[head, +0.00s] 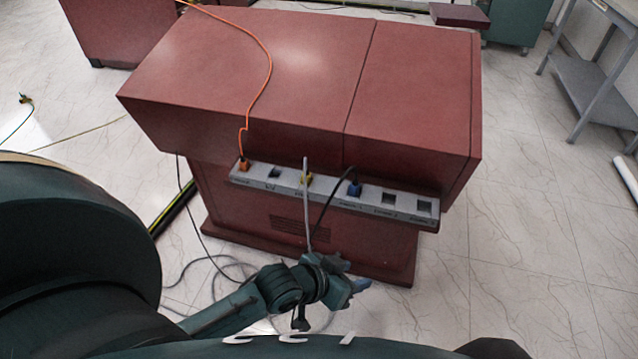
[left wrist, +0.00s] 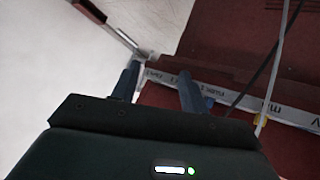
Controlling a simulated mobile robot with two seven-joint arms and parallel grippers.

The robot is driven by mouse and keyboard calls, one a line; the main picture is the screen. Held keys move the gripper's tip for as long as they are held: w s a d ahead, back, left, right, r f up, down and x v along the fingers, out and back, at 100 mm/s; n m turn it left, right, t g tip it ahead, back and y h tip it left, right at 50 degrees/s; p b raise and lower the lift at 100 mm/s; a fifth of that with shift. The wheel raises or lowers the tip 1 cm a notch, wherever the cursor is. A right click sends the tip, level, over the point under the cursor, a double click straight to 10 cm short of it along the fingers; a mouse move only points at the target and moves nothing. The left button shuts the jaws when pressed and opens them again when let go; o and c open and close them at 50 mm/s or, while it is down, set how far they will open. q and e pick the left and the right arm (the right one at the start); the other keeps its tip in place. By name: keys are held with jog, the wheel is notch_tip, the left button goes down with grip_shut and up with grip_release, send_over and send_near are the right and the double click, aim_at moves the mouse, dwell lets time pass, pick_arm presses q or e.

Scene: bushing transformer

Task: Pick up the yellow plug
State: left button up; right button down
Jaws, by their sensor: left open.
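The yellow plug (head: 306,179) sits in the grey socket strip (head: 400,203) on the front of the red cabinet, with a grey cable hanging from it. My left gripper (head: 352,276) is below the strip, in front of the cabinet and right of the hanging cable. In the left wrist view, my left gripper (left wrist: 157,82) is open with nothing between its two fingers, and the plug is off to their right. My right gripper is not in view.
An orange plug (head: 244,165) with an orange cable is at the strip's left end. A blue plug (head: 354,188) with a black cable is right of the yellow one. Other sockets at the right are empty. Loose cables (head: 215,265) lie on the floor at left.

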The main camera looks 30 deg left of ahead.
pick_arm(q)
jog(key=w+a+g+b, duration=0.1)
jog(key=w+a, duration=0.1)
jog(key=w, duration=0.3)
jog(key=n+g+y+b, duration=0.4)
jog(key=n+y+b, duration=0.1)
jog(key=n+y, duration=0.1)
send_near(306, 173)
jog(key=f, duration=0.4)
jog(key=shift+w+b, duration=0.25)
jog(key=shift+b, duration=0.05)
jog(key=x, duration=0.5)
jog(key=shift+w+a+r+b, duration=0.1)
jog(key=shift+w+a+b, duration=0.1)
jog(key=shift+w+b, duration=0.2)
jog(key=shift+w, duration=0.15)
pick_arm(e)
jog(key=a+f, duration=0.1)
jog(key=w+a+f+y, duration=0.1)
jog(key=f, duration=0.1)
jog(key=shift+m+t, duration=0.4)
pick_arm(q)
jog(key=shift+c, duration=0.3)
jog(key=c, duration=0.6)
grip_shut()
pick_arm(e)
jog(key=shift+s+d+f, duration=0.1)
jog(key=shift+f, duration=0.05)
